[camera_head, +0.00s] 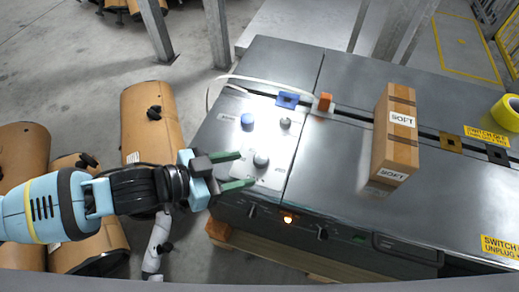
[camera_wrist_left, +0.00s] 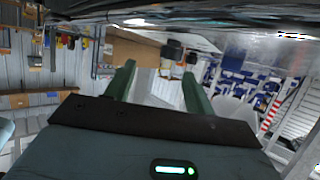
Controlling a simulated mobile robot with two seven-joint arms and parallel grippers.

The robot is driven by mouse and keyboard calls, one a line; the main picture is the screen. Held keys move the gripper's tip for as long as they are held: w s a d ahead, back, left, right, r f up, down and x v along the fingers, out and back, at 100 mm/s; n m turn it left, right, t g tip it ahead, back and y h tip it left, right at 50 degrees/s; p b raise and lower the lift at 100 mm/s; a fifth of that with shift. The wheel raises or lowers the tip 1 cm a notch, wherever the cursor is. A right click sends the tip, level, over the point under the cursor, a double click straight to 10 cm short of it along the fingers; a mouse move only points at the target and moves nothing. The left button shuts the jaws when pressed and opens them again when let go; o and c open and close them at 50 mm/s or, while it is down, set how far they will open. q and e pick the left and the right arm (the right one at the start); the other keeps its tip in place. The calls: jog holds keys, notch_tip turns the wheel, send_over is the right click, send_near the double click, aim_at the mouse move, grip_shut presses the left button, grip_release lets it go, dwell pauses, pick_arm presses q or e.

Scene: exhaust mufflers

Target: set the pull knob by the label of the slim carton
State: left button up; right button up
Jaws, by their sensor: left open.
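The slim carton (camera_head: 401,95) stands upright on the grey machine top, with white labels reading SOFT on its top and front. A pale panel (camera_head: 250,178) at the machine's left end carries a grey round knob (camera_head: 261,159), a blue knob (camera_head: 247,119) and a small dark knob (camera_head: 285,122). Which one is the pull knob I cannot tell for sure. My left gripper (camera_head: 247,169) is open and empty, its green fingers pointing at the grey knob, which lies just beyond the tips. In the left wrist view, dark knob-like shapes (camera_wrist_left: 172,50) show beyond the fingers. My right gripper is out of view.
An orange block (camera_head: 325,102), a blue clip (camera_head: 288,100) and a white cable (camera_head: 262,80) lie behind the panel. A yellow tape roll (camera_head: 507,111) is at the far right. The machine top between panel and carton is clear.

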aim_at(257, 159)
pick_arm(q)
jog(key=shift+w+a, duration=0.55)
jog(key=shift+w, duration=0.15)
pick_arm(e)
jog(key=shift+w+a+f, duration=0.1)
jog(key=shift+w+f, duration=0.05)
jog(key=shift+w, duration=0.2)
pick_arm(q)
jog(key=shift+d, duration=0.15)
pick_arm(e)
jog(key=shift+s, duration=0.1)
pick_arm(q)
jog(key=shift+w+d+f, duration=0.1)
jog(key=shift+d+f, duration=0.05)
jog(key=shift+d, duration=0.15)
jog(key=b+x, duration=0.1)
jog(key=x, duration=0.4)
jog(key=shift+w+d+f+b, duration=0.2)
jog(key=shift+f+b, duration=0.05)
jog(key=shift+b, duration=0.05)
jog(key=shift+w+d+f, duration=0.15)
jog(key=shift+w+d, duration=0.1)
jog(key=shift+d, duration=0.3)
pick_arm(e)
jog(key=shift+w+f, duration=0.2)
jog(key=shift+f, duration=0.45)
pick_arm(q)
jog(key=shift+c, duration=0.4)
